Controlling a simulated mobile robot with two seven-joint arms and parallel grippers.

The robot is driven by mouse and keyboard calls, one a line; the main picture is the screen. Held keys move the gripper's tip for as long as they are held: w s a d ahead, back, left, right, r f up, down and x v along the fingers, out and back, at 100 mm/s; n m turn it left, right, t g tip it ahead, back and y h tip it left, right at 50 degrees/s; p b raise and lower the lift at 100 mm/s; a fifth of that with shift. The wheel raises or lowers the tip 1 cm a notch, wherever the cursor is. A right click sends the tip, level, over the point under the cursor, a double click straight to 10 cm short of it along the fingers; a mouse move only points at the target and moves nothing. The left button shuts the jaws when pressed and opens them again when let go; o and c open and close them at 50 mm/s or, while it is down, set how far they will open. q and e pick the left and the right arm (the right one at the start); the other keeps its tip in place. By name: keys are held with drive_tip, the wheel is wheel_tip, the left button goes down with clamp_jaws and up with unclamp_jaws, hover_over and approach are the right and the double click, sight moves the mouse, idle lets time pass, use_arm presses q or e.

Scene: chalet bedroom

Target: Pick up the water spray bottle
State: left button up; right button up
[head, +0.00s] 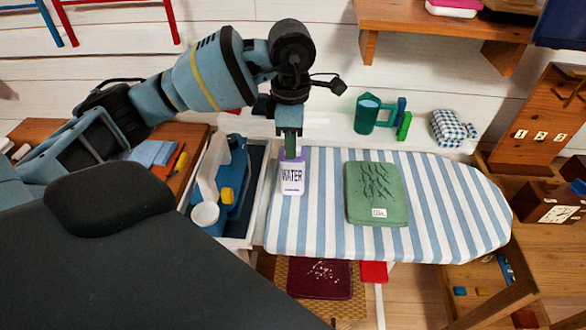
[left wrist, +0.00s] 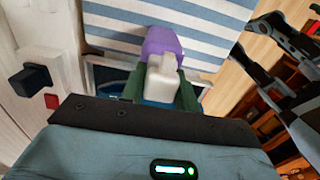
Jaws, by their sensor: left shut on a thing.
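The water spray bottle (head: 292,177), white with a purple top and the word WATER on its front, is upright over the left end of the striped ironing board (head: 452,205). I cannot tell whether its base touches the board. My left gripper (head: 291,150) comes down from above and is shut on the top of the bottle. In the left wrist view the bottle's white head (left wrist: 162,76) and purple shoulder (left wrist: 160,42) sit between the green fingers (left wrist: 160,90). My right gripper is not in the head view.
A green folded cloth-like pad (head: 377,194) lies on the board, right of the bottle. A white tray (head: 238,243) with a blue iron-like item and a white cup stands left of it. The board's right end is clear.

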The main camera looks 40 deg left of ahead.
use_arm(q)
clamp_jaws()
drive_tip(key=shift+r, duration=0.2)
drive_tip(key=shift+r, duration=1.6)
drive_tip(key=s+d, duration=0.2)
drive_tip(key=s, duration=0.5)
drive_tip(key=s+d+r, duration=0.1)
drive_tip(key=s+d, duration=0.1)
drive_tip(key=s, duration=0.6)
drive_tip(key=shift+s+d+r+b, duration=0.15)
drive_tip(key=shift+d+r+b, duration=0.05)
drive_tip(key=shift+d+b, duration=0.2)
drive_tip(key=shift+r, duration=0.1)
